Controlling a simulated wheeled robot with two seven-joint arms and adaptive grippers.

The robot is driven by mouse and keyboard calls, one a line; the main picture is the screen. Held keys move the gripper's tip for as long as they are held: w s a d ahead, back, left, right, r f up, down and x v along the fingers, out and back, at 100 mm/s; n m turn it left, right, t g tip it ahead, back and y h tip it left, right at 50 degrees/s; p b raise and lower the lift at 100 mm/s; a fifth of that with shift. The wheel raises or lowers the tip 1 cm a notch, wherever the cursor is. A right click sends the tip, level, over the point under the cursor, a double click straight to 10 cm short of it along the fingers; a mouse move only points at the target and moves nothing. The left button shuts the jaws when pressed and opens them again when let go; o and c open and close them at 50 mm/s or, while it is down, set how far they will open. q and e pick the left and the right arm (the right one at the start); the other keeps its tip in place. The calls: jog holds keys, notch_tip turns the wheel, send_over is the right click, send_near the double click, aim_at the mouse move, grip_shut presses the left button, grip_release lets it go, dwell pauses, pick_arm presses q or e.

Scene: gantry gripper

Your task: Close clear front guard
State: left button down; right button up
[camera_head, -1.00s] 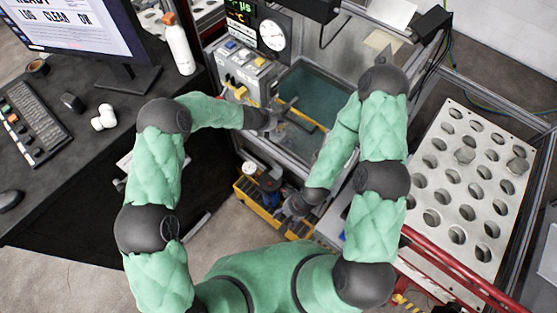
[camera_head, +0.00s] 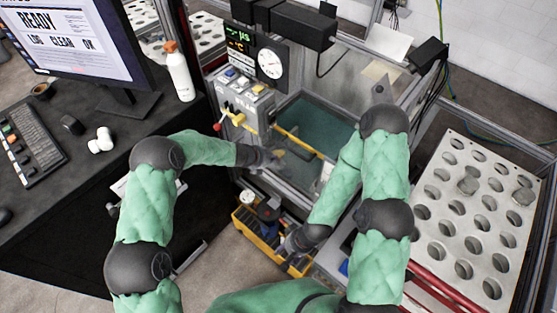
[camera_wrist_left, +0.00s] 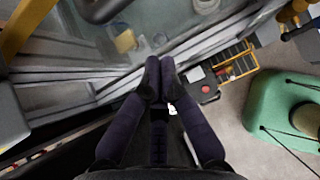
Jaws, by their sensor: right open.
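The clear front guard (camera_wrist_left: 190,22) is a see-through panel in a grey metal frame, at the top of the left wrist view. In the head view, its pane (camera_head: 313,172) is hard to make out at the front of the machine. My left gripper (camera_head: 275,158) is at the machine's front, over the guard's area. In the left wrist view, its two dark fingers (camera_wrist_left: 160,66) are together with nothing visible between them. They overlap the frame's edge, but I cannot tell whether they touch it. My right gripper (camera_head: 293,245) is open, low in front of the machine beside a yellow bin.
The yellow bin (camera_head: 250,232) stands below the machine's front. A control box (camera_head: 240,100) with a red-knobbed lever and a yellow handle is at the machine's left. A perforated plate (camera_head: 470,210) lies at the right. A desk (camera_head: 75,185) with monitor and bottle is at the left.

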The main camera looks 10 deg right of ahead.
pick_arm(q)
jog(key=v, duration=1)
jog(key=shift+w+p, duration=0.3)
jog(key=shift+p, duration=0.05)
jog(key=shift+d+r, duration=0.1)
jog(key=s+a+f+m+g+y+b, duration=0.1)
jog(key=s+a+f+m+b, duration=0.2)
jog(key=s+a+f+m, duration=0.35)
jog(key=s+a+f+m+g+y+b, duration=0.1)
jog(key=s+a+f+m+y+b, duration=0.2)
jog(key=s+f, duration=0.65)
jog(key=s+a+f+m+g+b, duration=0.2)
jog(key=s+a+f+m+b, duration=0.3)
jog(key=f, duration=0.5)
jog(key=s+a+f+m+b, duration=0.1)
jog(key=s+f+m+b, duration=0.1)
jog(key=s+m, duration=0.5)
jog(key=s+f, duration=0.1)
jog(key=s, duration=0.2)
jog(key=shift+a+h, duration=0.35)
jog(key=shift+h, duration=0.05)
jog(key=shift+f+m, duration=0.1)
jog(key=shift+m, duration=0.15)
